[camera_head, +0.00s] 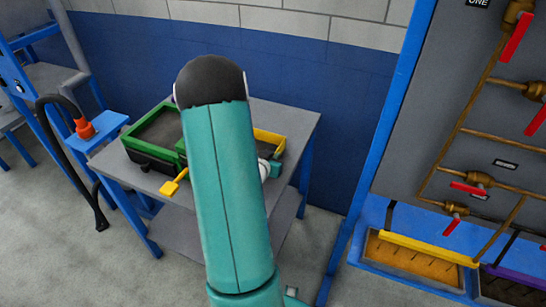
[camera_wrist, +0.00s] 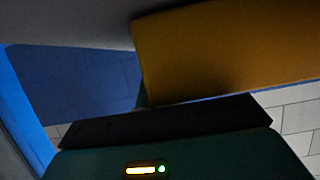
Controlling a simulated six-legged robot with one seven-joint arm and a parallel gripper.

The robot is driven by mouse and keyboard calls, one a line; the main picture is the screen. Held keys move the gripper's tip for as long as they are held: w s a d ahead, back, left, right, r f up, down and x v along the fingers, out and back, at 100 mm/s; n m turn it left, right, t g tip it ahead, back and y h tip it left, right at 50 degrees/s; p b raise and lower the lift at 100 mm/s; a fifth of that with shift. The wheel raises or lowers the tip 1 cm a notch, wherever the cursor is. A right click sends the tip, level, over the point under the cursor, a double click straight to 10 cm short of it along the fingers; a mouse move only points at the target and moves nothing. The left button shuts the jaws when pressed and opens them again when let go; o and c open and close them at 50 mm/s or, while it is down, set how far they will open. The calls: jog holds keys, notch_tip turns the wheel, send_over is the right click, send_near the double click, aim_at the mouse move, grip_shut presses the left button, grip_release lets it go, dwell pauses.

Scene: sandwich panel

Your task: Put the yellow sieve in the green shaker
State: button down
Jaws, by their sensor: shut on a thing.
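The green shaker (camera_head: 128,147), an open green-framed box with a dark inside, stands on the grey table at left of my arm. The yellow sieve (camera_head: 271,136) shows as a yellow rim at the right of my arm; the arm hides most of it. My gripper (camera_head: 273,167) is at the sieve's near right side, partly hidden by the arm, and is shut on the sieve. In the wrist view a broad yellow face of the sieve (camera_wrist: 230,50) fills the upper right, close to a dark finger (camera_wrist: 165,120). Whether the sieve touches the table cannot be told.
A yellow handle-like piece (camera_head: 174,183) sticks out below the shaker. The grey table (camera_head: 303,118) has bare room at its right end. A blue wall stands behind. A pipe panel with red valves (camera_head: 470,188) is at right, a blue stand with a hose at left.

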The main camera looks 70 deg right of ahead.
jog(key=c, duration=2)
grip_release()
jog(key=shift+f, duration=0.15)
jog(key=o, duration=0.4)
